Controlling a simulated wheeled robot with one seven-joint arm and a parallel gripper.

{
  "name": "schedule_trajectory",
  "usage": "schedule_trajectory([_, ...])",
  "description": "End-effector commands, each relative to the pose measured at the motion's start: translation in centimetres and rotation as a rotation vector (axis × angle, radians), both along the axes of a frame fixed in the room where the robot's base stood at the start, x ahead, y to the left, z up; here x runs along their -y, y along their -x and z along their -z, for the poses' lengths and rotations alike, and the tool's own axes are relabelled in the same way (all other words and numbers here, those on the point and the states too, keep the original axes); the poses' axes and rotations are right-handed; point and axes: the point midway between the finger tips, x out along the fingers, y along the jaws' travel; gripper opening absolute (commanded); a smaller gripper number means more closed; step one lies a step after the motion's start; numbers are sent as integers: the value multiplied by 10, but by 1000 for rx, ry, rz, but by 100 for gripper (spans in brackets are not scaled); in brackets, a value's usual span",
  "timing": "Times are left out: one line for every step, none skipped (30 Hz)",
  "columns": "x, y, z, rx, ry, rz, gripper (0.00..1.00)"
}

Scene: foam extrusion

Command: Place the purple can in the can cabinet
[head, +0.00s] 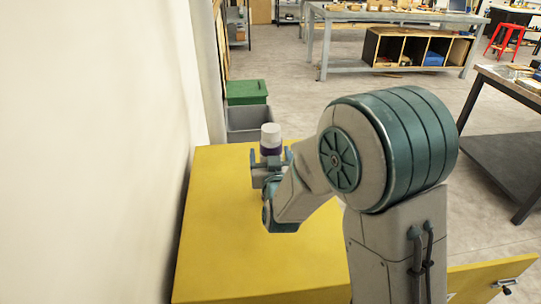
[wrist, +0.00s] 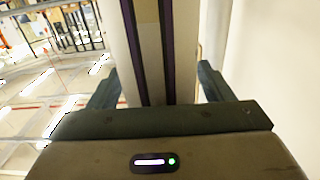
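The purple can (head: 271,134) shows as a white top with a dark purple band below it, upright at the far end of the yellow cabinet top. My gripper (head: 270,160) has one finger on each side of it and appears closed on it. In the wrist view the can (wrist: 150,50) fills the space between my gripper's fingers (wrist: 160,75), pale with dark purple stripes, and runs out of the top edge. Whether its base touches the surface is hidden. The yellow cabinet (head: 235,245) has a yellow door (head: 490,275) swung out at the lower right; its inside is hidden.
A white wall (head: 90,150) runs along the left. A grey bin (head: 248,122) and a green box (head: 246,92) stand behind the cabinet. A workbench (head: 400,16) is at the back, another table (head: 515,82) at the right. The cabinet's near top is clear.

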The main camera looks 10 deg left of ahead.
Motion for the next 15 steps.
schedule_trajectory([0,0,0,0,0,0,74])
schedule_trajectory([0,0,0,0,0,0,74])
schedule_trajectory([0,0,-1,0,0,0,74])
schedule_trajectory([0,0,-1,0,0,0,74])
schedule_trajectory([0,0,-2,0,0,0,74])
schedule_trajectory([0,0,-4,-1,0,0,74])
schedule_trajectory([0,2,-4,-1,0,-1,74])
schedule_trajectory([1,6,-2,-1,0,-1,74])
schedule_trajectory([3,13,-2,-1,-1,-1,74])
schedule_trajectory([4,18,-2,0,-1,-1,74])
schedule_trajectory([6,24,-2,0,0,-2,74])
schedule_trajectory([8,33,-2,0,0,-3,74])
schedule_trajectory([9,40,-2,0,0,-3,74])
schedule_trajectory([11,47,-2,0,-1,-2,74])
schedule_trajectory([14,56,-1,0,-1,-2,74])
